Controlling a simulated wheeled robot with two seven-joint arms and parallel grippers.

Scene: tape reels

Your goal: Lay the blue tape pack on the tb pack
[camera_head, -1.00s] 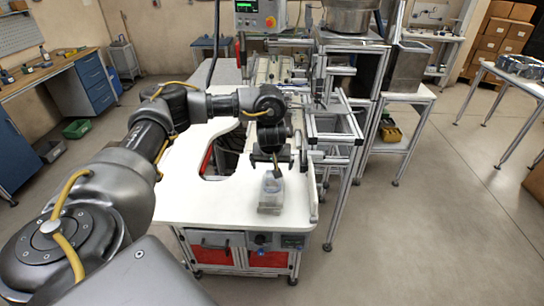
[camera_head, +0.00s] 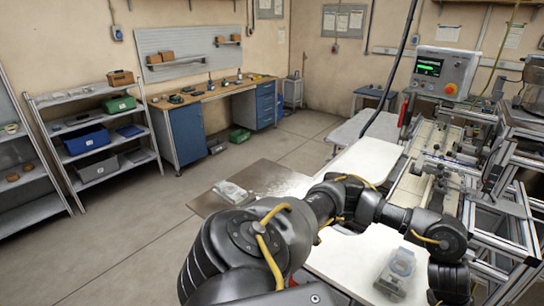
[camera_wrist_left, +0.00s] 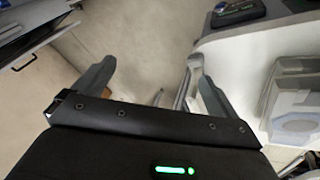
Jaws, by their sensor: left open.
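A pale, clear pack (camera_head: 398,270) lies on the white worktop near its front edge in the head view. In the left wrist view a clear, boxy pack with a round reel shape (camera_wrist_left: 290,115) sits at the right, outside my jaws. Whether it is one pack or a stack, and whether blue or tb, I cannot tell. My left gripper (camera_wrist_left: 150,85) is open and empty, beside the pack. In the head view its wrist is right of the pack and its fingertips are hidden. Another pale pack (camera_head: 230,192) lies far left on a brownish-grey surface. My right gripper is not in view.
The white worktop (camera_head: 365,165) has bare room behind my arm. Metal frames (camera_head: 500,190) and a machine with a control panel (camera_head: 445,72) stand close on the right. Shelves (camera_head: 90,130) and a workbench (camera_head: 215,110) stand far left.

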